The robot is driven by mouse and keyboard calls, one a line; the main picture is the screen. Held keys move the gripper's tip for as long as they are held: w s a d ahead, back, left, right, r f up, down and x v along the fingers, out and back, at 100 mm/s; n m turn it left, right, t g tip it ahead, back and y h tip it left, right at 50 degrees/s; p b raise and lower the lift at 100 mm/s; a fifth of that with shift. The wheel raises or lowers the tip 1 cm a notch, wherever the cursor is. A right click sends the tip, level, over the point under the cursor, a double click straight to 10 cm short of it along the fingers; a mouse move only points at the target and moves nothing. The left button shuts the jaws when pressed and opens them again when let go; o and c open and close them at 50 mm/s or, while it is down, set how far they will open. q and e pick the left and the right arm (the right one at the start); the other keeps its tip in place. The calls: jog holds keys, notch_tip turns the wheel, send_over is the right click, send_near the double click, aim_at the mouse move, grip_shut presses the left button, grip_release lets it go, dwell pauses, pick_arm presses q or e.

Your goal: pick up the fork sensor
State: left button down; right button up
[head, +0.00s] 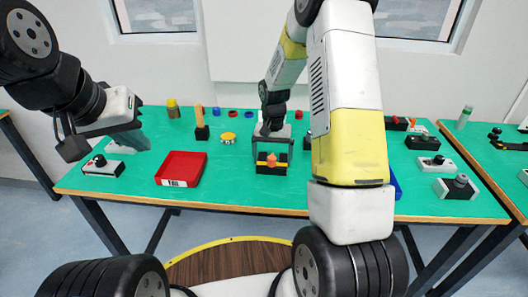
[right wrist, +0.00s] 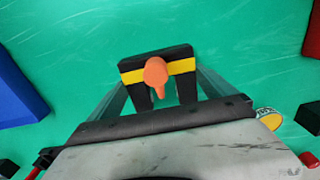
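The fork sensor (right wrist: 183,67) is a black fork-shaped block with a yellow stripe and an orange knob on top. In the head view the fork sensor (head: 271,168) sits on the green table, towards the front middle. My right gripper (head: 272,153) is over it, pointing down. In the right wrist view the fingers of my right gripper (right wrist: 160,85) stand apart, one on each side of the sensor. Whether they touch it I cannot tell. My left gripper (head: 132,138) is above the table's left part, away from the sensor; its finger gap is not clear.
A red tray (head: 184,181) lies left of the sensor. A yellow round button (head: 228,138) and a black block with an orange post (head: 200,124) stand behind. A grey-and-black switch box (head: 103,167) is at the left. A blue bin (right wrist: 18,95) is partly hidden by my right arm in the head view.

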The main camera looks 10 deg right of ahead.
jog(key=c, duration=0.9)
jog(key=shift+r, duration=0.1)
